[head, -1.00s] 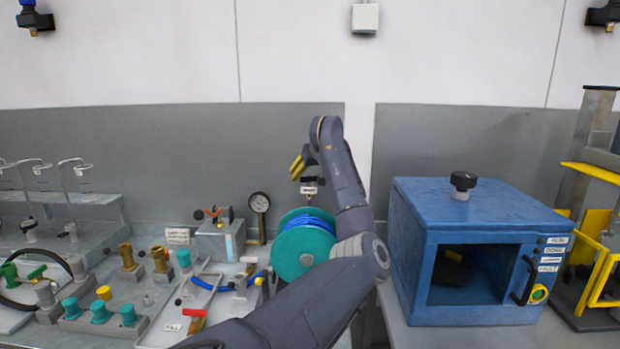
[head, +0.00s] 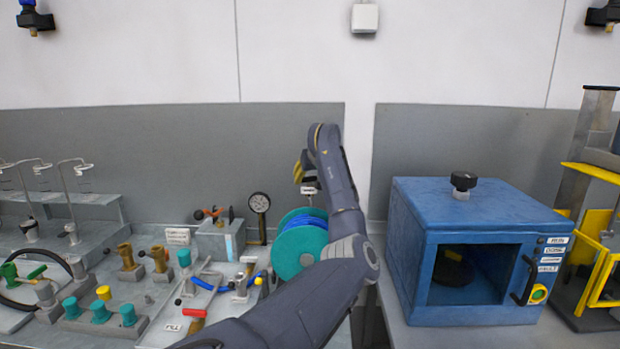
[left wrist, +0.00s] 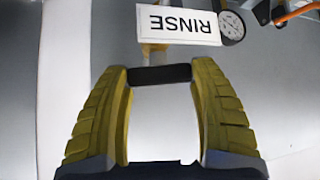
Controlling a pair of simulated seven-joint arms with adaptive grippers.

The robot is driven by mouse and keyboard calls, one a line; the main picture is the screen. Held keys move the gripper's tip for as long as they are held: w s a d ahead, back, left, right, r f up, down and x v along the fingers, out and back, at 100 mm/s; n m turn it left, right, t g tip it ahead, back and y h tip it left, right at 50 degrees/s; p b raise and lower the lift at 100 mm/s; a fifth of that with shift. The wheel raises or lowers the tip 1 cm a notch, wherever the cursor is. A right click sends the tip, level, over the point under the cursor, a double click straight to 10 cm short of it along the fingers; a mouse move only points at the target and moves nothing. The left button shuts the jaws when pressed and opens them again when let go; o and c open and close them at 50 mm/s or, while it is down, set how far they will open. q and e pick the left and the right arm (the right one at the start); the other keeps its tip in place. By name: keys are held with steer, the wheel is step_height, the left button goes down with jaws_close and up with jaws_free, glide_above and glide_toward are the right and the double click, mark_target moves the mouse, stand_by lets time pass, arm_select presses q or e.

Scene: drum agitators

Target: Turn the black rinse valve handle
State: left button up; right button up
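The black rinse valve handle (left wrist: 160,74) shows in the left wrist view as a short dark bar, just in front of a white RINSE label (left wrist: 178,25). My left gripper (left wrist: 160,68) has its two yellow fingers spread apart, with the bar lying across the gap between the fingertips. The bar's ends meet the fingers in the picture, but I cannot tell whether they touch. My right gripper is not in view.
A teal hose reel (head: 300,246) stands below the valve, beside my left arm. A pressure gauge (head: 259,203) is to its left. The bench at left is crowded with valves and fittings. A blue cabinet (head: 480,250) stands at right.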

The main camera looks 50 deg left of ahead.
arm_select(q)
steer(key=c, duration=0.5)
steer(key=shift+m+t+h, duration=0.8)
steer(key=shift+m+t, duration=0.3)
steer(key=shift+m, duration=0.7)
steer(key=o, duration=1.2)
steer(key=shift+v, duration=6)
